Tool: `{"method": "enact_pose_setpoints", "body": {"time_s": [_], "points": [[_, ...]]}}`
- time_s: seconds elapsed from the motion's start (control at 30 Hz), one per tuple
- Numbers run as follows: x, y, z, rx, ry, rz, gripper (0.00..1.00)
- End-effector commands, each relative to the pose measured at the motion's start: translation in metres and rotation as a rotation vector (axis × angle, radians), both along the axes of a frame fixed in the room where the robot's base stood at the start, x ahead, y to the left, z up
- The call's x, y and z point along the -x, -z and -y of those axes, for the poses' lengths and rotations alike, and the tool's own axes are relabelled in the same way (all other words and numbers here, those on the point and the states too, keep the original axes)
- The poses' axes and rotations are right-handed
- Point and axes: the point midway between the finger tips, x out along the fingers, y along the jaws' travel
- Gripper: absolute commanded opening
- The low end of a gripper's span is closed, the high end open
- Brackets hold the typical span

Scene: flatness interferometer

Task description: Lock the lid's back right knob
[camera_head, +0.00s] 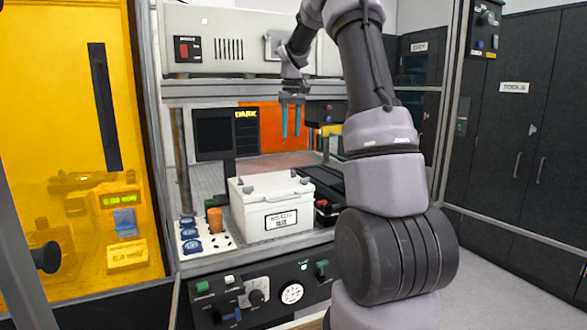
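A white box (273,221) with a label on its front stands on the bench in the middle of the view. Its white lid (272,187) is on top, with small grey knobs near its corners. The back right knob (293,173) is small, and I cannot tell which way it is turned. My gripper (291,135) points down, above and behind the lid's right side in the picture. Its two bluish fingers are apart with nothing visible between them. It does not appear to touch the lid.
An orange cylinder (215,219) and a pad with blue round pieces (191,240) are left of the box. A dark monitor (226,133) stands behind it. A red and black item (326,210) is at its right. A control panel (262,297) is below. A metal frame surrounds the bench.

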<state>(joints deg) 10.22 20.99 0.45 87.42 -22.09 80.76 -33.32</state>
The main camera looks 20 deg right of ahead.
Motion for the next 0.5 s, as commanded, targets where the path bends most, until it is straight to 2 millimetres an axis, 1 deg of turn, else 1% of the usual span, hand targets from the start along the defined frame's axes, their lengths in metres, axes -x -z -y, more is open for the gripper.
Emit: {"method": "enact_pose_setpoints", "body": {"time_s": [0.03, 0.1, 0.2, 0.37, 0.5], "points": [[-0.011, 0.012, 0.007, 0.001, -0.007, -0.021, 0.4], [-0.02, 0.023, 0.015, 0.006, -0.019, -0.041, 0.4], [-0.027, 0.031, 0.02, 0.008, -0.029, -0.058, 0.4], [-0.029, 0.044, 0.022, 0.009, -0.034, -0.064, 0.4], [-0.028, 0.067, 0.021, 0.008, -0.033, -0.066, 0.4]]}}
